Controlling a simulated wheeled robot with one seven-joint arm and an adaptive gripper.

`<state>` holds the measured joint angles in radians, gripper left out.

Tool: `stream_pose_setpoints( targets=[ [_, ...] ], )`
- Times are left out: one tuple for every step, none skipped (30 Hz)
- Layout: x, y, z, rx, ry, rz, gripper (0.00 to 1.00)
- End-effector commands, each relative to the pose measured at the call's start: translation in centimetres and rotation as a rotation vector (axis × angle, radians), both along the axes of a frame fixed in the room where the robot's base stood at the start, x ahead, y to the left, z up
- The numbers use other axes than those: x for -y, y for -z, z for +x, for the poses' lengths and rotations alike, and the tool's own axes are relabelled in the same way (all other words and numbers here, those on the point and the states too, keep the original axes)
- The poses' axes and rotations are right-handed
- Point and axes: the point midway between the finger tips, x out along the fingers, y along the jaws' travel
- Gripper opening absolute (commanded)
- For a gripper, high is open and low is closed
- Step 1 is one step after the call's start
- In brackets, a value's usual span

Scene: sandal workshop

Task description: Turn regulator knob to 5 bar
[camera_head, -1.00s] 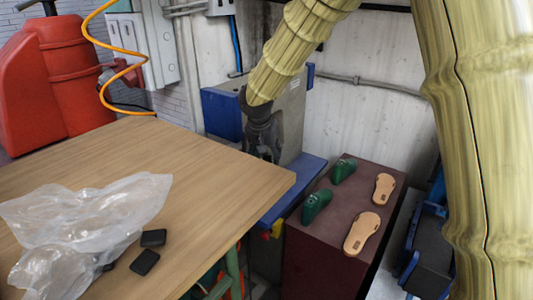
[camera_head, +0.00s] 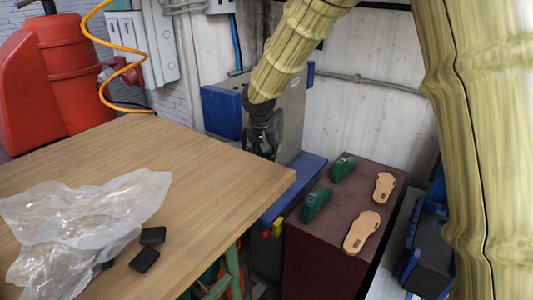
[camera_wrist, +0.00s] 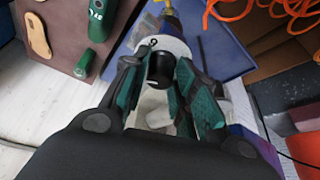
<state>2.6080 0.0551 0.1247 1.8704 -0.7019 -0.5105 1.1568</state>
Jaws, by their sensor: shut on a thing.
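The black regulator knob (camera_wrist: 160,70) stands in front of a pale round dial (camera_wrist: 176,47) in the wrist view. The other marks are hidden or too small to read. My gripper (camera_wrist: 160,82) has its green-padded fingers on both sides of the knob and is shut on it. In the head view, my gripper (camera_head: 263,140) is at the grey machine (camera_head: 291,115), and the knob is hidden there.
A wooden table (camera_head: 215,165) with a clear plastic bag (camera_head: 80,220) and black pads is at the left. A maroon cabinet (camera_head: 325,245) carries green lasts (camera_head: 316,204) and tan soles (camera_head: 361,232). A blue ledge (camera_head: 297,187) juts out below the gripper. An orange hose (camera_head: 100,45) hangs at upper left.

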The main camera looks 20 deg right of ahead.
Motion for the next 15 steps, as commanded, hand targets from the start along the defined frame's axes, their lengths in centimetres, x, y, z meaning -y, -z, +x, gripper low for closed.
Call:
stream_pose_setpoints(
  targets=[
    [0.0, 0.03, -0.04, -0.002, -0.001, -0.001, 0.04],
    [0.0, 0.04, -0.03, -0.002, -0.001, -0.001, 0.04],
    [0.0, 0.04, -0.03, -0.002, -0.001, -0.001, 0.04],
    [0.0, 0.05, -0.04, -0.002, -0.001, -0.001, 0.04],
    [0.0, 0.05, -0.04, -0.002, -0.001, -0.001, 0.04],
    [0.0, 0.06, -0.04, -0.002, -0.001, -0.001, 0.04],
    [0.0, 0.06, -0.04, -0.001, 0.0, 0.0, 0.04],
    [0.0, 0.06, -0.04, -0.001, 0.0, 0.0, 0.33],
    [0.0, 0.06, -0.04, -0.001, 0.0, 0.0, 0.41],
    [0.0, 0.06, -0.04, -0.001, 0.0, 0.0, 0.46],
    [0.01, 0.05, -0.03, -0.001, 0.0, 0.0, 0.48],
    [0.0, 0.05, -0.02, -0.001, 0.0, 0.0, 0.48],
    [0.0, 0.05, -0.02, -0.001, 0.0, 0.0, 0.48],
    [0.0, 0.04, -0.02, -0.001, 0.0, 0.0, 0.48],
    [0.01, 0.04, -0.01, -0.001, 0.0, 0.0, 0.48]
  ],
)
